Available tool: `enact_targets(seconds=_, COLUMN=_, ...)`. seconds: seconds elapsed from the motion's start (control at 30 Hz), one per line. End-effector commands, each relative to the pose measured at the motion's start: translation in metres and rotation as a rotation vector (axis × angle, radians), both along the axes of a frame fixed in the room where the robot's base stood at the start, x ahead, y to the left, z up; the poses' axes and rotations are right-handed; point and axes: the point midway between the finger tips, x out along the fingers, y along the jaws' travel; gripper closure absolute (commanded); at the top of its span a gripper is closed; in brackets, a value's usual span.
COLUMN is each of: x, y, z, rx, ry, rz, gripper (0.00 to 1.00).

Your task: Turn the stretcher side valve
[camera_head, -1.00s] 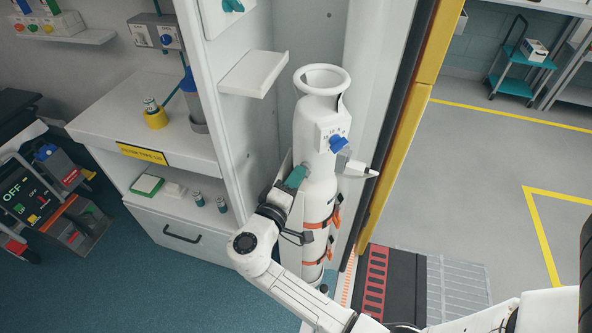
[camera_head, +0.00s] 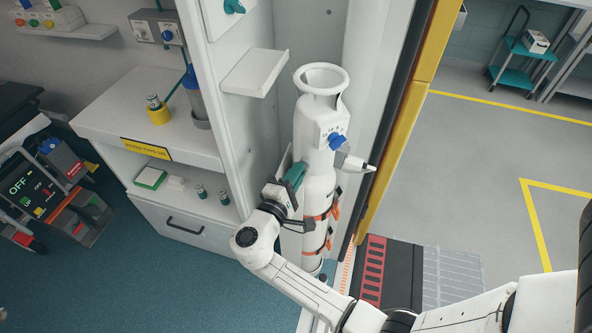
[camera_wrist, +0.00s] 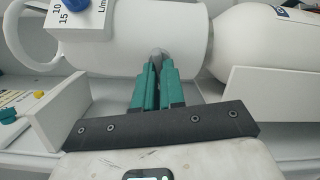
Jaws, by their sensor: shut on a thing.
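A white cylinder (camera_head: 318,190) stands upright in the white cabinet niche, with a ring-shaped top and orange straps low down. On its upper front is a white valve block with a blue knob (camera_head: 337,142) and a white side outlet. My gripper (camera_head: 298,170) is at the cylinder's left side, below and left of the blue knob. In the wrist view, the teal fingers of my gripper (camera_wrist: 157,66) are close together on a small grey knob (camera_wrist: 158,55) in front of the white cylinder (camera_wrist: 185,38). The fingers hide most of the grey knob.
A small white shelf (camera_head: 255,72) juts out above and left of my gripper. A yellow-edged door frame (camera_head: 398,130) stands to the right. A counter with a drawer (camera_head: 185,222) is at the left. A ramp (camera_head: 388,275) lies at the lower right.

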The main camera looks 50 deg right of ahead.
Motion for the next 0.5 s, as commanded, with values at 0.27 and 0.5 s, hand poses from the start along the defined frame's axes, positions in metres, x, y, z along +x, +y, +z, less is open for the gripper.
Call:
enact_targets(seconds=0.27, x=-0.0020, y=-0.0015, z=0.0035, rx=-0.006, ry=-0.005, rz=-0.011, gripper=0.88)
enact_targets(seconds=0.5, x=-0.0011, y=-0.0008, z=0.0022, rx=-0.003, ry=-0.004, rz=-0.006, gripper=0.65)
